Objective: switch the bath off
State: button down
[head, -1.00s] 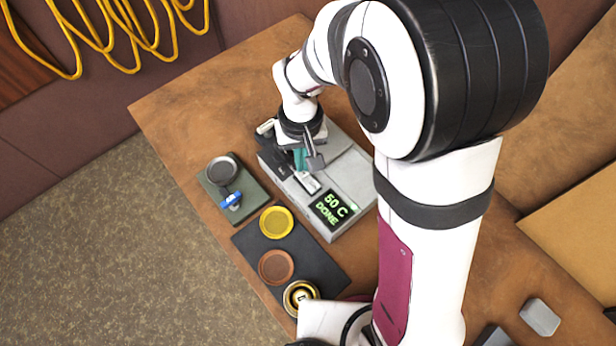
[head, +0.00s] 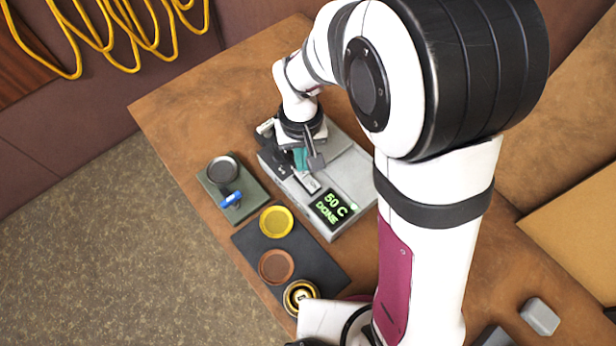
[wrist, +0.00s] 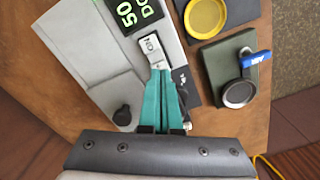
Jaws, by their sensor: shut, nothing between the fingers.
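The bath (head: 352,172) is a grey box on the wooden table, with a green-lit display (head: 332,207) reading 50 C and DONE. Its pale switch (wrist: 150,45) is beside the display and shows small lettering that looks like ON. My gripper (wrist: 160,70) has teal fingers, shut and empty, with the tips at the near end of the switch in the wrist view; I cannot tell whether they touch it. In the head view my gripper (head: 301,168) points down over the bath, and my wrist hides part of the bath's far end.
A dark green block (head: 245,190) with a round dark dish and blue handle (head: 230,199) stands left of the bath. A black mat (head: 312,258) holds yellow, brown and black-gold round pieces. A dark knob (wrist: 122,115) stands on the bath. Yellow cable hangs at back left.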

jog(key=shift+f, duration=1.05)
dwell(0.5)
jog(key=shift+r, duration=3.55)
notch_tip(320, 180, up, 16)
jog(key=shift+f, duration=0.25)
jog(key=w+d, duration=0.1)
jog(key=d, duration=1.6)
